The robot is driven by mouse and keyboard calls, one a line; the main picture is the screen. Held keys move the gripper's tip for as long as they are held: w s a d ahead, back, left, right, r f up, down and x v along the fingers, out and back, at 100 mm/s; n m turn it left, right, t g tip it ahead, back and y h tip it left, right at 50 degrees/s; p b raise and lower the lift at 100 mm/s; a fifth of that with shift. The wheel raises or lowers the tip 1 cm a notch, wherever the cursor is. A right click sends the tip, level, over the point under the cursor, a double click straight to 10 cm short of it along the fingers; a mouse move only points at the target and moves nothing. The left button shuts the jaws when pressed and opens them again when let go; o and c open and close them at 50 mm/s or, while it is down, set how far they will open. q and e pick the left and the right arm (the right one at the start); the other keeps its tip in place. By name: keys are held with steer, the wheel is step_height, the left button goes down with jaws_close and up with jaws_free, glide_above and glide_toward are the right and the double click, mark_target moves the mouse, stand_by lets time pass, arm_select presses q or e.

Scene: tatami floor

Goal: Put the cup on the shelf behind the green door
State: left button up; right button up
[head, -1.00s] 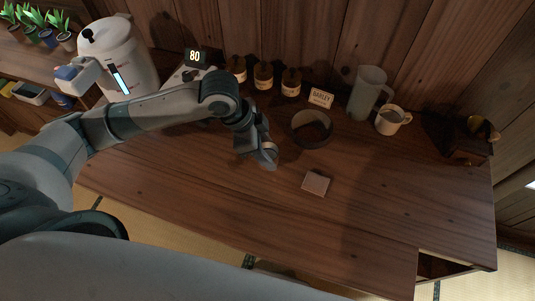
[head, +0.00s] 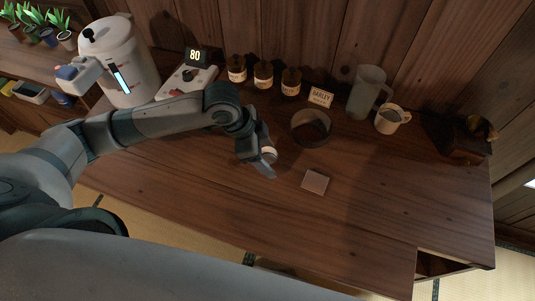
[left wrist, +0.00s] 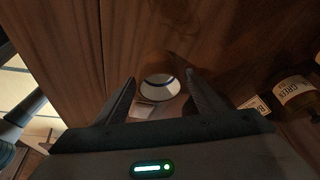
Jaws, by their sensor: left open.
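My left gripper (head: 266,165) is open, low over the middle of the wooden counter. In the left wrist view, a round cup (left wrist: 159,88) with a pale inside and a dark line inside it shows between the open fingers (left wrist: 160,95). I cannot tell if a finger touches it. In the head view only a small pale part of the cup (head: 270,154) shows beside the fingers; the gripper hides the rest. No green door or shelf behind one is in view. My right gripper is not in view.
A dark round bowl (head: 310,128) and a small square coaster (head: 315,182) are close right of the gripper. Several brown bottles (head: 263,75), a label card (head: 320,97), a pitcher (head: 366,93) and a white mug (head: 391,119) stand along the wall. The counter's front is clear.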

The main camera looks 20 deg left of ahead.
arm_select(q)
steer(key=shift+r, duration=0.1)
steer(key=shift+a+r, duration=0.15)
steer(key=shift+r, duration=0.3)
steer(key=b+v, duration=0.1)
steer(key=v, duration=1)
steer(key=shift+o, duration=0.3)
steer(key=shift+s, duration=0.1)
